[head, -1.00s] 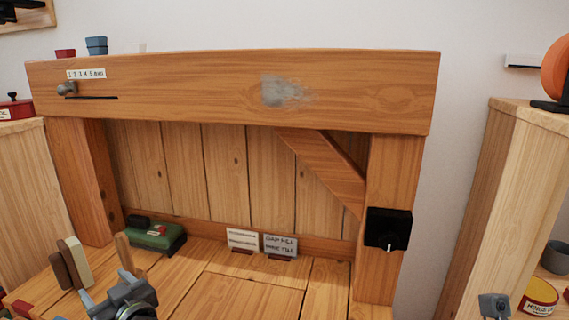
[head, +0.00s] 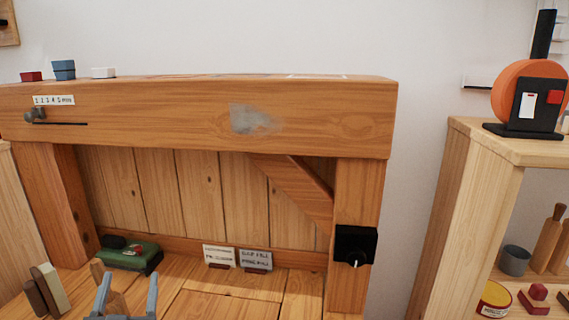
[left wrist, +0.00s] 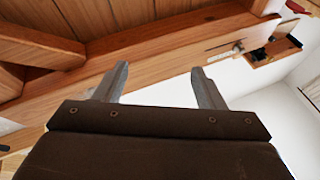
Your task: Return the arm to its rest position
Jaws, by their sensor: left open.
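My left gripper (head: 127,298) shows at the bottom left of the head view, its two grey fingers pointing up and apart. It is open with nothing between the fingers. In the left wrist view, the same open fingers (left wrist: 158,85) stand in front of the timber beam (left wrist: 170,72), with bare space between them. In the head view the gripper is in front of the wooden bench top (head: 215,305), below the beam (head: 310,120). The rest of the left arm is out of the head view. My right gripper is not in view.
A green object (head: 128,255), two small cards (head: 219,256) and pale and brown blocks (head: 47,290) stand on the bench. A black dial box (head: 355,245) is on the right post. A shelf unit (head: 480,150) with an orange machine (head: 520,95) stands at right.

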